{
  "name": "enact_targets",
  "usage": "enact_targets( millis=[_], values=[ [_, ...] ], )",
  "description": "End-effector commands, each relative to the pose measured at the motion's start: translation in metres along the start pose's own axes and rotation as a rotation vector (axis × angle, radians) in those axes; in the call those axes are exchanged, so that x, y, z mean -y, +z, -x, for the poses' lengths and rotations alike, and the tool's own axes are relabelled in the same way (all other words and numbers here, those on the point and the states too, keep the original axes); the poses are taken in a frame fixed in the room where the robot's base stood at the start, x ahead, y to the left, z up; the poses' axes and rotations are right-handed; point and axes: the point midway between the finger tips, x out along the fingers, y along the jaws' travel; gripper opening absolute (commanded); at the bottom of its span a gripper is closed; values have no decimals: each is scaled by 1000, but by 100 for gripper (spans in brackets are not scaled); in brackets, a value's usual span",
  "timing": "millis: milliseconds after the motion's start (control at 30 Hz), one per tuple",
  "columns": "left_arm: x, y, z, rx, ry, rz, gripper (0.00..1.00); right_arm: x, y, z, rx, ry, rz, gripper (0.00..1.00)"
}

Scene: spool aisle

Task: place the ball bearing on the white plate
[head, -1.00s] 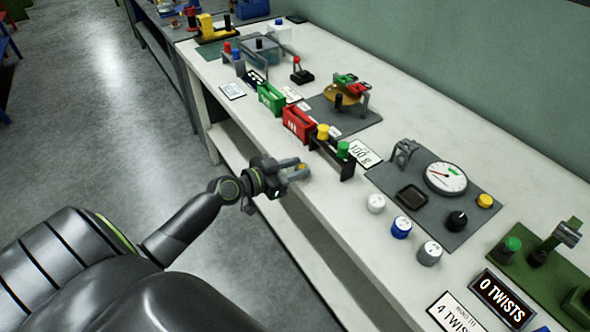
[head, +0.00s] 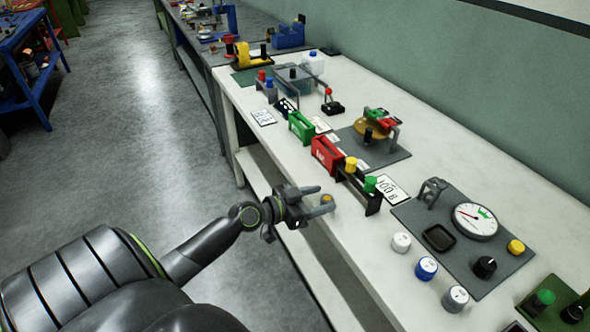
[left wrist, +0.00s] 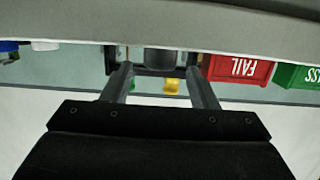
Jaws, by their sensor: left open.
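My left gripper (head: 322,199) is open, at the front edge of the white bench. A small orange-brown thing (head: 327,198) shows at its fingertips in the head view; I cannot tell whether it is the ball bearing. In the left wrist view, the two fingers (left wrist: 163,85) stand apart, with a dark grey rounded piece (left wrist: 163,62) seen beyond and between them. No ball bearing is clearly recognisable. I cannot pick out the white plate for certain; several white cards lie on the bench. My right gripper is not in view.
A black rack with yellow and green knobs (head: 350,164) stands just beyond the gripper, beside the red FAIL box (head: 326,156) and green box (head: 301,126). A dial gauge (head: 475,221) sits on a grey mat (head: 428,212). Capped cylinders (head: 426,268) stand near the front edge.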

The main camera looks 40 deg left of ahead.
Motion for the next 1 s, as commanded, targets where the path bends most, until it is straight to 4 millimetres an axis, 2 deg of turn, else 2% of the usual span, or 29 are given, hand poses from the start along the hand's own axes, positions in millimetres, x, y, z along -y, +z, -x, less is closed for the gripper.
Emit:
enact_targets(
  millis=[200,500,733,1000],
  values=[
    [0,5,42,7,1,-5,53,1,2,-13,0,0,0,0],
    [-1,5,86,6,3,-4,53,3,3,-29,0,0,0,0],
    [0,4,104,3,2,-3,53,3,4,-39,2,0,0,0],
    [-1,1,111,2,2,1,53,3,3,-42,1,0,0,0]
  ],
)
